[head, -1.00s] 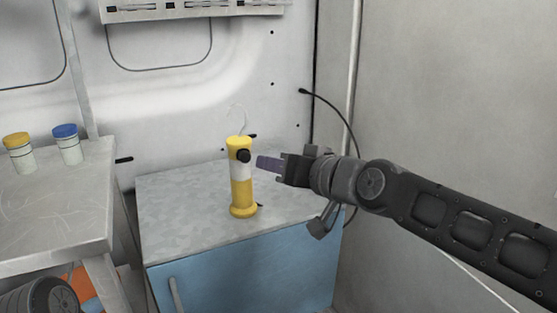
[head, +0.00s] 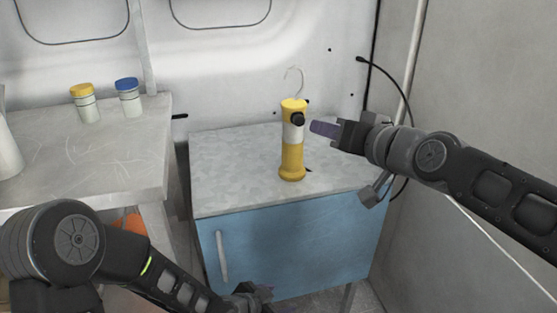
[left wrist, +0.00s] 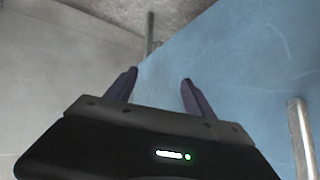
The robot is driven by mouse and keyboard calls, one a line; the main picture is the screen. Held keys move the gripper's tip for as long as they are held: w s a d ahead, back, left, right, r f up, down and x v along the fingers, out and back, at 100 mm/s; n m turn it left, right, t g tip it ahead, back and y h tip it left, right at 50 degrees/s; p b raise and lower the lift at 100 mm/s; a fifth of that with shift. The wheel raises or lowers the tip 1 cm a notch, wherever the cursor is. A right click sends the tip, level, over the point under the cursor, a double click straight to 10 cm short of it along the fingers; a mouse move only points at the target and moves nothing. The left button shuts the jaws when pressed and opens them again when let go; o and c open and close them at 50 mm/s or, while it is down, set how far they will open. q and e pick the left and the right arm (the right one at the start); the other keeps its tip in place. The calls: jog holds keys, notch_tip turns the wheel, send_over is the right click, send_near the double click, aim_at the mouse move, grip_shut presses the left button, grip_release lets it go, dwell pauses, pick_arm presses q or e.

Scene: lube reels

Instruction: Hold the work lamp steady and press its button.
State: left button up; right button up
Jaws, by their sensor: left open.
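The work lamp (head: 292,158) is a yellow and white cylinder with a wire hook on top, standing upright on the grey top of a blue cabinet. Its round black button (head: 297,119) is on the upper part, facing front right. My right gripper (head: 316,127) is just right of the lamp at button height, with a small gap; its purple fingers overlap from this side, so its opening does not show. My left gripper (head: 272,298) is low in front of the blue cabinet, well below the lamp. In the left wrist view its fingers (left wrist: 158,90) are apart and empty.
The blue cabinet (head: 290,245) has a vertical handle (head: 221,256) on its front. A metal bench (head: 140,150) at left carries a yellow-capped jar (head: 85,105) and a blue-capped jar (head: 129,99). A black cable hangs at the wall behind my right arm.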

aim_at(294, 143)
pick_arm(q)
jog(key=shift+o, duration=0.8)
jog(key=w+d+r+m+t+h, duration=0.1)
jog(key=w+r+m, duration=0.3)
jog(key=r, duration=0.5)
jog(key=shift+w+d+r+t, duration=0.25)
jog(key=shift+d+t, duration=0.25)
jog(key=shift+d, duration=0.4)
jog(key=w+d+r+m+t+h, duration=0.25)
jog(key=r+m, duration=0.25)
jog(key=r, duration=0.8)
jog(key=w+a+r+n+t, duration=0.1)
jog(key=w+a+r+n, duration=0.1)
jog(key=r+n, duration=0.1)
jog(key=w+a+r+n+t, duration=0.1)
jog(key=w+a+r+n, duration=0.1)
jog(key=w+r+n, duration=0.1)
jog(key=w+a+r+n+t+y, duration=0.1)
jog(key=w+a+r+n, duration=0.1)
jog(key=n, duration=0.5)
jog(key=shift+w+r+t, duration=0.2)
jog(key=shift+w+r, duration=0.15)
jog(key=shift+r, duration=0.3)
jog(key=shift+w+r+t, duration=0.15)
jog(key=shift+w+r, duration=0.2)
jog(key=shift+r, duration=0.3)
jog(key=shift+d, duration=0.1)
jog(key=shift+x, duration=3.9)
grip_shut()
